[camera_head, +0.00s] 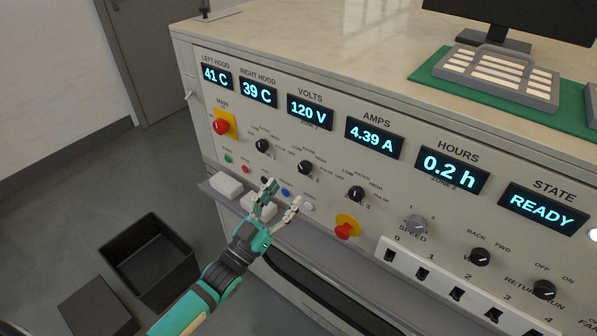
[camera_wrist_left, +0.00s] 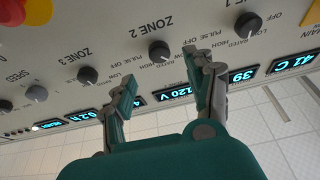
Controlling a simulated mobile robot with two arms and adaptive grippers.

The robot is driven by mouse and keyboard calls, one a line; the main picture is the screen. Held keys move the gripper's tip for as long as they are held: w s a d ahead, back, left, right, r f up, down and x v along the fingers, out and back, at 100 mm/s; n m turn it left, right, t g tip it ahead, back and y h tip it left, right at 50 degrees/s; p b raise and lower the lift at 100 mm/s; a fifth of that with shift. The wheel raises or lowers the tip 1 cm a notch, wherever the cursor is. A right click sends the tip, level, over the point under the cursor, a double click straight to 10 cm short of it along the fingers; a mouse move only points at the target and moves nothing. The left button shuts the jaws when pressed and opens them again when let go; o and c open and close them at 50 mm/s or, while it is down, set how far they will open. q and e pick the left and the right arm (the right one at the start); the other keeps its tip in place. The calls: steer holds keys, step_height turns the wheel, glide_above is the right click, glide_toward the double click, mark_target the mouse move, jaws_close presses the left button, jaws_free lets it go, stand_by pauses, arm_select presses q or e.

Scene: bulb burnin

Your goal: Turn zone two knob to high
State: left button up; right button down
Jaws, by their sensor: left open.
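The zone two knob (camera_head: 305,168) is a black round knob on the grey panel, with low, rated, high, pulse and off marks around it. Its pointer is too small to read. In the wrist view, which shows the panel upside down, the zone two knob (camera_wrist_left: 158,51) lies just beyond the gap between my fingers. My left gripper (camera_head: 283,195) is open and empty, in front of the panel, below and left of the knob in the head view. Its fingers also show in the wrist view (camera_wrist_left: 163,74), apart from the knob. My right gripper is not in view.
The zone one knob (camera_head: 262,146) and zone three knob (camera_head: 356,193) flank it. Red stop buttons (camera_head: 221,127) (camera_head: 346,230) and small coloured buttons (camera_head: 286,192) are close. A shelf (camera_head: 228,203) juts out below. A black bin (camera_head: 150,258) stands on the floor.

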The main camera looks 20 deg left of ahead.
mark_target(303, 169)
arm_select(q)
steer(key=x, duration=0.6)
steer(key=shift+w+d+r+p, duration=0.1)
steer(key=shift+w+p, duration=0.15)
steer(key=shift+p, duration=0.05)
jaws_close()
